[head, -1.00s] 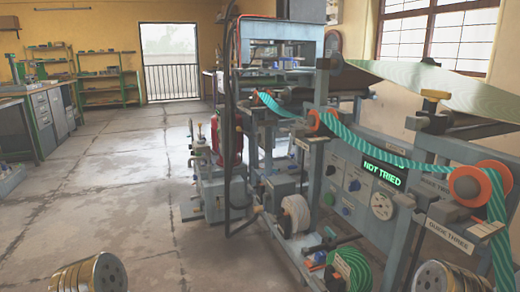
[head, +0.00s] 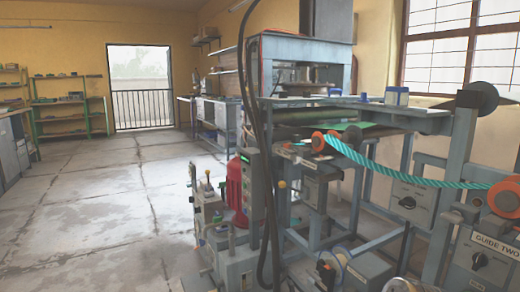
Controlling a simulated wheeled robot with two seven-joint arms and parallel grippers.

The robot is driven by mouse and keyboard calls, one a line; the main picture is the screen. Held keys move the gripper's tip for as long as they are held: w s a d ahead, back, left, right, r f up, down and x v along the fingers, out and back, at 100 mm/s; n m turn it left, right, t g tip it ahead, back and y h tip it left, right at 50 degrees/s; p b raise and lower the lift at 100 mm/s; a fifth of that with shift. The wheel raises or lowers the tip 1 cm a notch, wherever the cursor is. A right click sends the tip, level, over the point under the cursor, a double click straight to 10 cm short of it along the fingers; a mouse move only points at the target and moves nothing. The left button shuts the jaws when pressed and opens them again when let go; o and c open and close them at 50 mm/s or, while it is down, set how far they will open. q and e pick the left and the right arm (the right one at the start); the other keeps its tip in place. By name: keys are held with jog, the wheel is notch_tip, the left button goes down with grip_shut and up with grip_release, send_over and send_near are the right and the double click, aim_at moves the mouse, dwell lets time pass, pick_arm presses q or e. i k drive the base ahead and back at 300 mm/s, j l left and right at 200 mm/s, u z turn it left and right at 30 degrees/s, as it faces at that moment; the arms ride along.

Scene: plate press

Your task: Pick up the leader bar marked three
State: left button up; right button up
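I cannot make out a leader bar marked three in the head view. A teal striped band (head: 410,175) runs from a small orange-rimmed roller (head: 318,141) at the press to a larger orange-rimmed roller (head: 505,198) at the right edge. A plate labelled "GUIDE TWO" (head: 492,245) sits below the larger roller. Neither of my grippers shows, so what they hold is hidden.
The grey press frame (head: 305,50) fills the middle and right. A red cylinder (head: 237,182) and pump unit (head: 225,245) stand at its near left side. Open concrete floor (head: 110,220) lies to the left. Green shelves (head: 70,112) and a barred doorway (head: 140,90) are at the back.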

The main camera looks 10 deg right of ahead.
aim_at(295, 139)
jog(key=i+j+z, duration=0.1)
jog(key=i+j, duration=0.15)
jog(key=i+j+z, duration=0.1)
jog(key=j, duration=0.25)
jog(key=i+j+z, duration=0.1)
jog(key=i+j, duration=0.25)
jog(key=i+j+z, duration=0.15)
jog(key=j, duration=0.2)
jog(key=i+j+z, duration=0.1)
jog(key=j, duration=0.3)
jog(key=i+j+z, duration=0.1)
jog(key=i+j, duration=0.2)
jog(key=j, duration=0.1)
